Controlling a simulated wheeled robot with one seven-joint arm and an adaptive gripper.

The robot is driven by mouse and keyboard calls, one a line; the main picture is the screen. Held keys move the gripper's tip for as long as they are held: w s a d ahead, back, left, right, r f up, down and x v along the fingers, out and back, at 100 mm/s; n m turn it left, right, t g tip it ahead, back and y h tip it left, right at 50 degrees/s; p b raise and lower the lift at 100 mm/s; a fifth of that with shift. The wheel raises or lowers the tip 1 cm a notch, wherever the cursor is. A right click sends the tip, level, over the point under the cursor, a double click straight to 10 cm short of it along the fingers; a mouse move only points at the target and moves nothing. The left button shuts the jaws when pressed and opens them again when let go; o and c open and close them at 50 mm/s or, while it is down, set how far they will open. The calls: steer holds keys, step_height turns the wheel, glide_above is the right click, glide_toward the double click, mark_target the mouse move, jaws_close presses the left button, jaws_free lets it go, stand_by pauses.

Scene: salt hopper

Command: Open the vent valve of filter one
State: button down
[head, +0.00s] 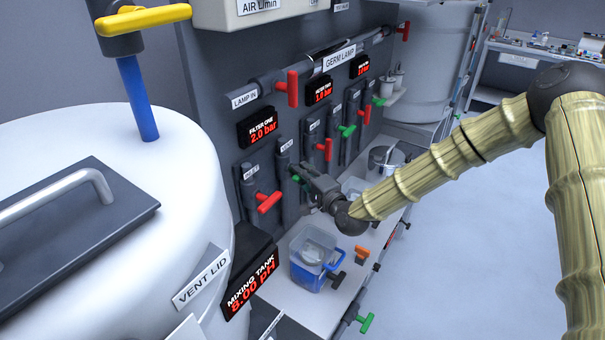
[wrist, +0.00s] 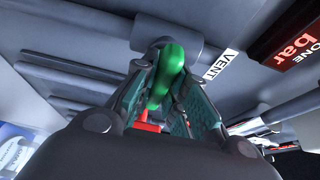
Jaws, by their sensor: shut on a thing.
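The vent valve's green handle (wrist: 170,68) is between my gripper's two fingers in the wrist view, with a VENT label (wrist: 220,65) beside its pipe. My gripper (wrist: 160,88) is shut on this handle. In the head view my gripper (head: 306,182) is at the panel, right of and below the FILTER ONE display (head: 262,128), which reads 2.0 bar. There the gripper mostly hides the green handle. The handle's exact angle to its pipe is hard to tell.
A red handle (head: 268,202) sits close to the left of my gripper, and another red handle (head: 325,149) is to the upper right. A blue tub (head: 308,275) stands on the shelf below. The white mixing tank (head: 150,210) fills the left; the floor at right is clear.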

steer(key=shift+f+n+b, duration=0.25)
steer(key=shift+n+b, duration=0.05)
steer(key=shift+b, duration=0.5)
steer(key=shift+f+n+b, duration=0.1)
steer(key=shift+n+b, duration=0.3)
steer(key=shift+b, duration=0.6)
steer(key=n+t+y+b, duration=0.1)
steer(key=n+b, duration=0.1)
steer(key=b, duration=0.3)
steer(key=shift+f+n, duration=0.1)
steer(key=shift+n, duration=0.3)
steer(key=n+y+b, duration=0.1)
steer(key=n+b, duration=0.3)
steer(key=b, duration=0.2)
steer(key=shift+y, duration=0.4)
steer(key=n+y+b, duration=0.2)
steer(key=n+b, duration=0.3)
steer(key=shift+b, duration=0.4)
steer(key=n+g+y+b, duration=0.1)
steer(key=n+b, duration=0.1)
steer(key=n+g+y+b, duration=0.1)
steer(key=n+b, duration=0.1)
steer(key=n, duration=0.1)
steer(key=shift+y, duration=0.3)
steer(key=shift+r+n+g+y+b, duration=0.1)
steer(key=shift+n+g+y+b, duration=0.25)
steer(key=shift+n+b, duration=0.45)
steer(key=shift+r+n+g+y+b, duration=0.1)
steer(key=shift+n+g+y+b, duration=0.25)
steer(key=shift+n, duration=0.85)
